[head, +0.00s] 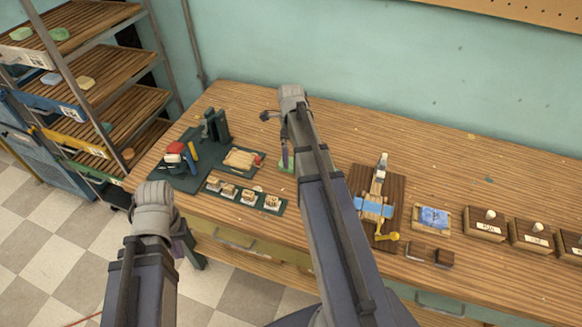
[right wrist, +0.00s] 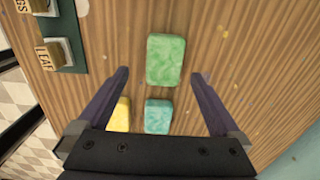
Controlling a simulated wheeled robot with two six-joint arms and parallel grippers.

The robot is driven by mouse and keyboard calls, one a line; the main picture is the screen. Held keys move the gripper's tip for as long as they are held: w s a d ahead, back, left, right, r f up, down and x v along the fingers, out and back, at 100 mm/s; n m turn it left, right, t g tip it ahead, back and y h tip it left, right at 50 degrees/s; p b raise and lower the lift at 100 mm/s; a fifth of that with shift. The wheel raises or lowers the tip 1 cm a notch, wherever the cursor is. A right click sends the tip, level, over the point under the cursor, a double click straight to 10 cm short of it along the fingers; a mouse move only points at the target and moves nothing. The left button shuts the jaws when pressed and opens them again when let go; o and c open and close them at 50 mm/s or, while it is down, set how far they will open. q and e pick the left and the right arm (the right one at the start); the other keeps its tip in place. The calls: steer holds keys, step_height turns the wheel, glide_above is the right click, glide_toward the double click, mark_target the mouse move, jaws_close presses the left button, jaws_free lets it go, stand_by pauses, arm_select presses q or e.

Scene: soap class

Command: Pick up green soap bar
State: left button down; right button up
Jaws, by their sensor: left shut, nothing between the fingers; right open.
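The green soap bar (right wrist: 166,60) lies on the wooden table in the right wrist view, in line with the gap between the fingers and mostly beyond their tips. A small part of green (head: 285,166) shows beside my right arm in the head view. My right gripper (right wrist: 160,75) is open and empty over the table. A teal soap bar (right wrist: 158,116) and a yellow soap bar (right wrist: 120,114) lie nearer the palm, partly hidden by it. My left gripper (head: 192,250) hangs low in front of the table, shut and empty.
A stamp holder strip (head: 245,193) and a dark green tool tray (head: 190,166) lie left of my right arm. A wooden press (head: 377,205), a tray with blue soap (head: 433,218) and labelled boxes (head: 486,224) stand right. A shelf rack (head: 85,80) holds more soaps.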

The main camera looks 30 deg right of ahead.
mark_target(291, 163)
steer(key=shift+w+d+f+b, duration=0.1)
steer(key=shift+w+f+b, duration=0.05)
steer(key=shift+f+b, duration=1.2)
steer(key=shift+w+d+f+b, duration=0.1)
steer(key=shift+w+f+b, duration=0.05)
steer(key=shift+f+b, duration=1.15)
arm_select(q)
step_height(291, 163, down, 5)
steer(key=shift+f, duration=0.1)
arm_select(e)
steer(key=shift+r, duration=0.1)
steer(key=shift+c, duration=0.2)
steer(key=c, duration=1.4)
steer(key=shift+r, duration=0.1)
steer(key=shift+c, duration=0.2)
